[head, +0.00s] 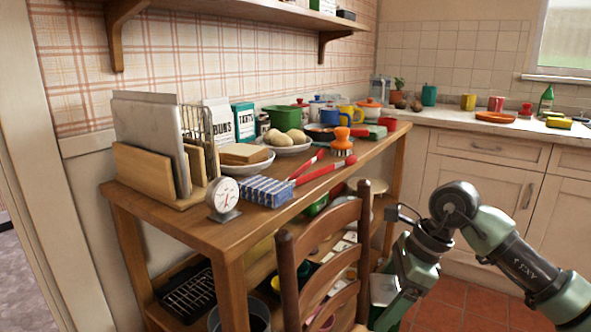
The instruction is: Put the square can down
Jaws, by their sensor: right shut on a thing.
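My right gripper (383,312) hangs low at the lower right, just right of the wooden chair back. It is shut on a pale, boxy thing (383,288), which I take to be the square can. Only a small part of the can shows, because the gripper and the chair hide the rest. I cannot tell whether it touches anything. My left gripper is not in view.
A wooden chair (285,270) stands close in front of the wooden shelf table (190,225). The crowded top holds a dial scale (223,198), a blue-striped pack (265,191) and bowls. A counter (450,122) runs along the back. Red floor tiles (460,312) are clear at lower right.

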